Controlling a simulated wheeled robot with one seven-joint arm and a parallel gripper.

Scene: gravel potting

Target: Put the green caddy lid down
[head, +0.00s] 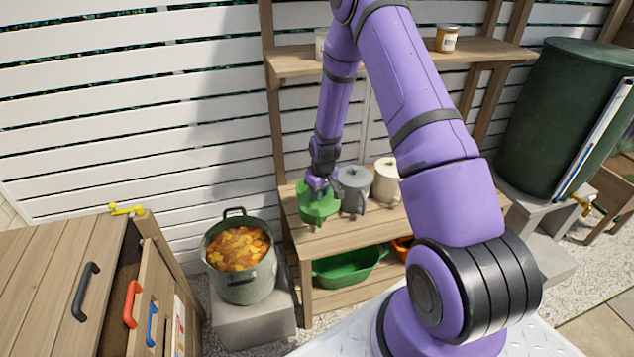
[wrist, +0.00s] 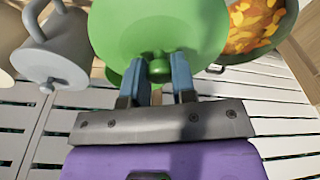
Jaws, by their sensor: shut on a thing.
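My gripper (head: 319,188) is over the slatted shelf at the left end. In the wrist view my gripper (wrist: 160,72) has its two blue-grey fingers shut on the round knob of the green caddy lid (wrist: 150,25). In the head view the green lid (head: 307,191) shows at the green caddy (head: 318,215), partly hidden by my gripper. A little green also shows beyond the lid's edge in the wrist view. I cannot tell whether the lid rests on the caddy or is held just above it.
A grey lidded caddy (head: 353,190) and a cream one (head: 387,181) stand close to the right. A pot of orange leaves (head: 243,272) stands on a block to the left. A green trough (head: 347,268) sits below. An upper shelf (head: 400,58) holds a jar (head: 447,38).

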